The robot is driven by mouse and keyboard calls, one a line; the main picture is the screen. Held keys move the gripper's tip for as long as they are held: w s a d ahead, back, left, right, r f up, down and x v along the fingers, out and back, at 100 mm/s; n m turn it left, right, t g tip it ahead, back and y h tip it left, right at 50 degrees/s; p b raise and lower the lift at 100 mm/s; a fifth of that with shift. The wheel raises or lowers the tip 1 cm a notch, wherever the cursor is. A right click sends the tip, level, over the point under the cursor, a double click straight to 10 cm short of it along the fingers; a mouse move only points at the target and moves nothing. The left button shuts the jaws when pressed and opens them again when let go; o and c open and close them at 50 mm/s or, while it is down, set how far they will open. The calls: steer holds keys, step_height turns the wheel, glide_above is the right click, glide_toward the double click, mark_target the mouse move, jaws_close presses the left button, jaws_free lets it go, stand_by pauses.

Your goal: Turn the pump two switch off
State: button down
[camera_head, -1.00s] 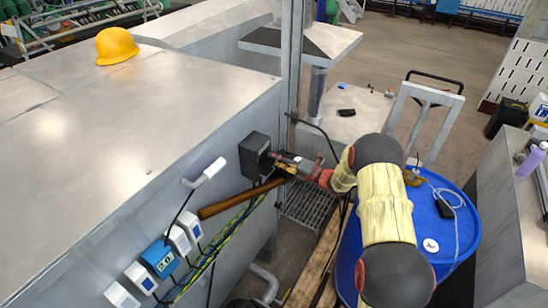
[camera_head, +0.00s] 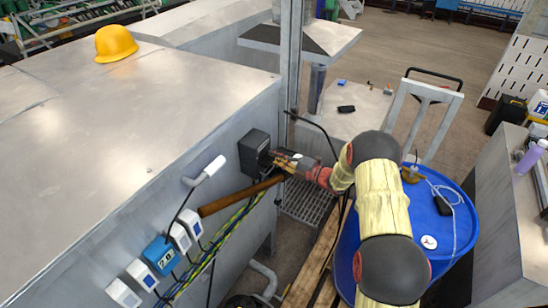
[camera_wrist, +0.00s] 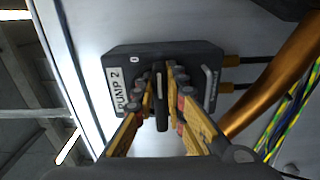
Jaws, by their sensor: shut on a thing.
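The pump two switch is a dark grey box (camera_head: 254,150) on the side wall of the metal cabinet. In the wrist view the box (camera_wrist: 120,58) carries a white PUMP 2 label (camera_wrist: 119,93) and a small 0 mark near its top left. Its black knob (camera_wrist: 161,110) stands upright in that picture, between my yellow fingers. My gripper (camera_wrist: 160,80) is shut on the knob, one finger on each side. In the head view my gripper (camera_head: 273,158) reaches the box front from the right, and the knob is hidden there.
A brown pipe (camera_head: 240,195) and striped cables run just below the switch. White boxes and a blue box (camera_head: 160,256) sit lower left on the wall. A metal post (camera_head: 291,75) stands behind the switch. A blue barrel (camera_head: 452,235) is below my arm; a yellow helmet (camera_head: 116,43) lies on the cabinet.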

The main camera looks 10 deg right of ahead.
steer(key=c, duration=1.9)
jaws_free()
steer(key=shift+d, duration=0.1)
steer(key=shift+o, duration=0.4)
steer(key=v, duration=1.2)
